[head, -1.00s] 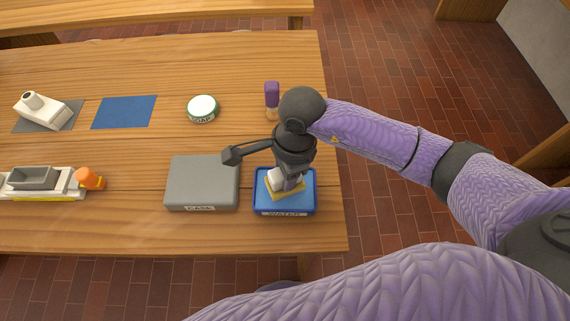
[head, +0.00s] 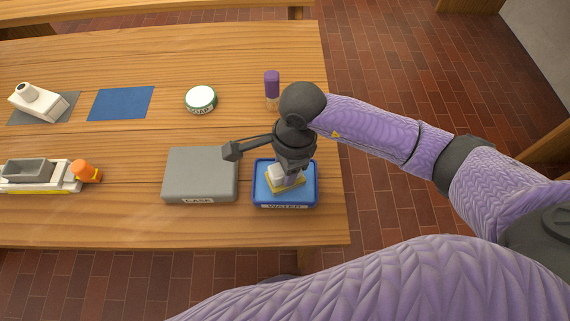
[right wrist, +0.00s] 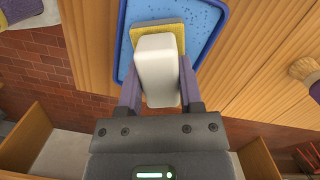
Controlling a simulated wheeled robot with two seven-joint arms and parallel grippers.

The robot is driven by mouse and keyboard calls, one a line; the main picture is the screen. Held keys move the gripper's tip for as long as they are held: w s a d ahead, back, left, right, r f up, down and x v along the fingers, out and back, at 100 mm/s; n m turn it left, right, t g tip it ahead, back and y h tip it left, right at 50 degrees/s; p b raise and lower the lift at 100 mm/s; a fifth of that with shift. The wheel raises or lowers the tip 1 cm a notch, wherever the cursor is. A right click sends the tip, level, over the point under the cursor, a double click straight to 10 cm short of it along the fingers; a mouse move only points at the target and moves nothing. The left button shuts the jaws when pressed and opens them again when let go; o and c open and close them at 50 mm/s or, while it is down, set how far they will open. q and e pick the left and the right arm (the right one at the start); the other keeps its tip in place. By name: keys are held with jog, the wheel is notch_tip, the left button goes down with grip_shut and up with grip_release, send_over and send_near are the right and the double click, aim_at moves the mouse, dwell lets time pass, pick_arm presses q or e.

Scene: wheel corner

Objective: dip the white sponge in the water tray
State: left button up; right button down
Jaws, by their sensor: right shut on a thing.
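The white sponge (head: 279,173) is a white block with a yellow lower layer (head: 289,187). My right gripper (head: 290,167) is shut on it and points down over the blue water tray (head: 257,186), labelled WATER. In the right wrist view the sponge (right wrist: 157,68) sits between the two fingers (right wrist: 159,88), and its yellow layer faces the speckled blue inside of the tray (right wrist: 203,22). The sponge is within the tray's rim as seen from above. I cannot tell whether its underside touches the water. My left gripper is out of view.
A grey case (head: 200,174) stands close left of the tray. Behind are a round green-and-white tin (head: 201,99) and a purple-topped brush (head: 272,88). The table's right edge is near the tray.

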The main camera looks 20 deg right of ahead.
aim_at(281, 169)
jog(key=shift+r, duration=0.25)
notch_tip(281, 169, up, 6)
jog(key=p, duration=0.5)
jog(key=shift+r, duration=0.15)
